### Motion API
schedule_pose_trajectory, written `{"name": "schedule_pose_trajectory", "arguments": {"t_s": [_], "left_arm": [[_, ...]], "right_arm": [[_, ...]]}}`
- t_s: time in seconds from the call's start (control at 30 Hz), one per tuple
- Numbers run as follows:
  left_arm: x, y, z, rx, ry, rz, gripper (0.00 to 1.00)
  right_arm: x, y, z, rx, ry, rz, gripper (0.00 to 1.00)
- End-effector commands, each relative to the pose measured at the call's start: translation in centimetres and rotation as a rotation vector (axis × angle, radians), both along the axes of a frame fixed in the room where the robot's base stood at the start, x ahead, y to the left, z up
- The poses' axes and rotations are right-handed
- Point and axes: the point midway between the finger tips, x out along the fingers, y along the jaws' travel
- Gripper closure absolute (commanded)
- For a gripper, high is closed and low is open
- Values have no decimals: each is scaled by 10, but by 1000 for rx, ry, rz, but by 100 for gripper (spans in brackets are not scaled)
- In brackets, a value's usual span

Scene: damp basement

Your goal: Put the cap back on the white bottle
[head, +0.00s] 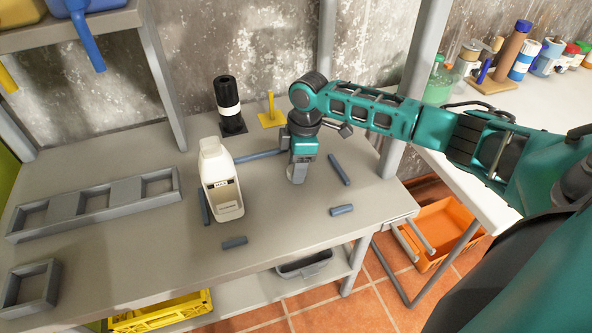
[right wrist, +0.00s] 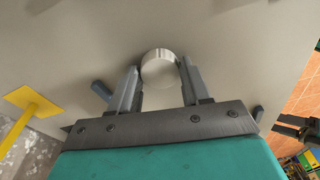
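The white bottle (head: 220,185) stands on the grey bench in the head view, with a label on its front and no cap on its neck. My right gripper (head: 297,178) points down to the right of the bottle, low over the bench. In the right wrist view, a round pale cap (right wrist: 158,66) sits between the tips of my right gripper (right wrist: 159,72). Both fingers appear to touch its sides, so the gripper looks shut on it. The cap is hidden in the head view. I do not make out my left gripper.
A black bottle (head: 227,100) and a yellow stand (head: 271,117) are at the back of the bench. Blue-grey bars (head: 340,169) lie around the gripper and bottle. A grey divided tray (head: 95,200) is at left. The bench between bottle and gripper is mostly clear.

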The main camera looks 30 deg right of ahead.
Motion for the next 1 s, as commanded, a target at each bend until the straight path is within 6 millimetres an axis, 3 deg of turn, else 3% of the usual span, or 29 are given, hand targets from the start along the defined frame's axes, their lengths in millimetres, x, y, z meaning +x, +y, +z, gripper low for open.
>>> {"name": "schedule_pose_trajectory", "arguments": {"t_s": [0.2, 0.47, 0.63, 0.83, 1.0], "left_arm": [[0, 0, 0, 0, 0, 0, 30], [0, 0, 0, 1, 0, -1, 30], [0, 0, 2, 1, -1, -1, 30], [1, 0, 8, 1, -2, 0, 30], [2, 0, 15, 1, -5, 0, 30]], "right_arm": [[0, 0, 0, 0, 0, 0, 81], [0, 0, 1, 0, 0, 0, 82], [0, 0, 12, 0, -1, 1, 83], [1, -1, 48, -1, -4, 0, 83], [1, 0, 98, 0, -7, -1, 83]]}}
